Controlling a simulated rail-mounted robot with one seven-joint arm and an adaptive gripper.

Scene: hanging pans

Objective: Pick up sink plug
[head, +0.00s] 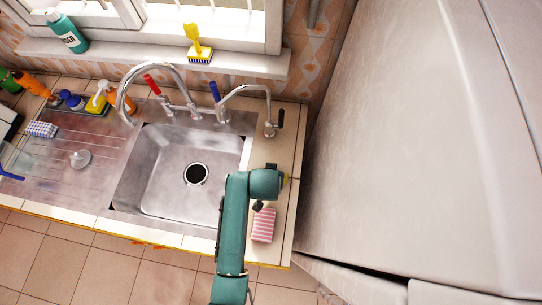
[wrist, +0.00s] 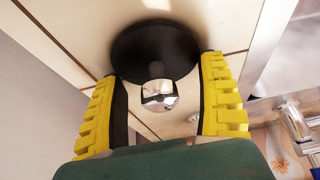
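The sink plug (wrist: 155,52) is a black disc with a shiny chrome knob (wrist: 159,95) at its middle. It shows in the wrist view, on the pale tiled counter. My gripper (wrist: 163,100) has yellow ridged fingers with black pads, one on each side of the knob. The fingers are open, with a gap between each and the knob. In the head view my green arm reaches over the counter to the right of the sink. It hides the plug and most of the gripper there.
The steel sink (head: 165,185) with its black drain hole lies left of my arm. Two taps (head: 270,115) stand behind it. A pink striped sponge (head: 263,226) lies close to my arm. A large pale panel (head: 410,150) rises at the right. Bottles (head: 97,100) stand at the far left.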

